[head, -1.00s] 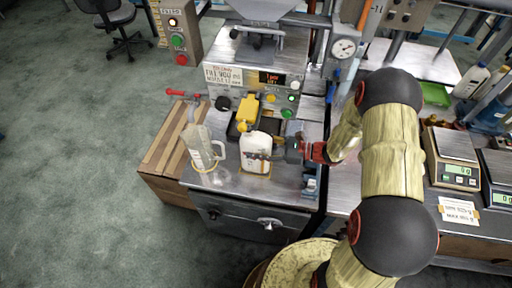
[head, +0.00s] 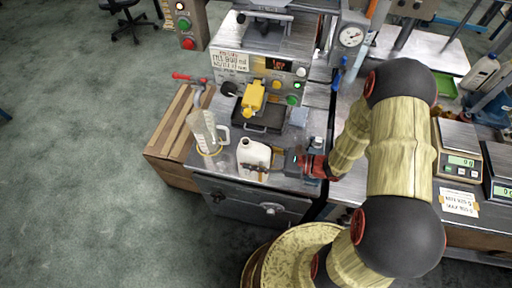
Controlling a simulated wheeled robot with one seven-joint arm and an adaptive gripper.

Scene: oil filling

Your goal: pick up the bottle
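A white bottle (head: 254,153) with an open neck stands upright in front of the filling machine, near the front edge of the metal bench. My gripper (head: 258,168) reaches in from the right, and its dark fingers lie across the lower body of the bottle. It appears shut on the bottle. The far finger is mostly hidden. I cannot tell whether the bottle's base touches the bench. The yellow filling nozzle (head: 253,97) is behind the bottle, above a black tray (head: 261,126) that now shows bare.
A clear measuring jug (head: 203,131) stands close left of the bottle. A red-handled tap (head: 190,78) is behind it. Scales (head: 459,160) stand on the right-hand bench, beyond my arm. A wooden slatted box (head: 171,125) is at the left.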

